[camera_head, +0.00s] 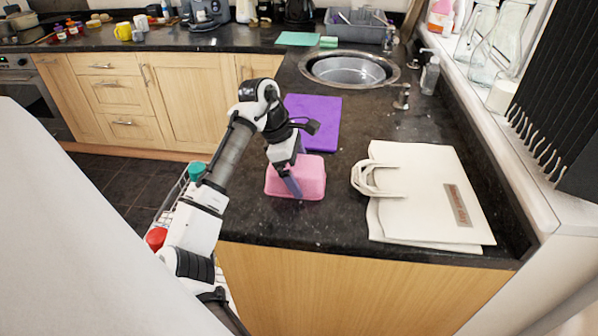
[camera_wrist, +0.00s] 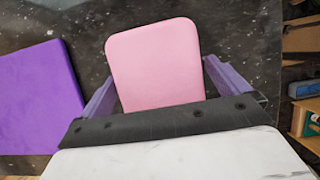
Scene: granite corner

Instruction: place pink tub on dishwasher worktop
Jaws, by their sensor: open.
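The pink tub (camera_head: 314,178) stands on the dark speckled worktop (camera_head: 335,222), near its front left edge. It looks upside down, with a flat face up. In the wrist view the pink tub (camera_wrist: 155,62) lies between the two purple fingers. My gripper (camera_head: 297,168) is open and reaches down over the tub, with one finger in front of it. In the wrist view my gripper (camera_wrist: 160,80) has one finger on each side of the tub. I cannot tell whether either finger touches it.
A purple board (camera_head: 315,118) lies just behind the tub. A cream bag (camera_head: 425,195) lies flat to its right. Behind are a sink (camera_head: 348,70) and a soap bottle (camera_head: 430,75). A wire rack with a red item (camera_head: 156,238) and a teal item (camera_head: 197,170) is below left.

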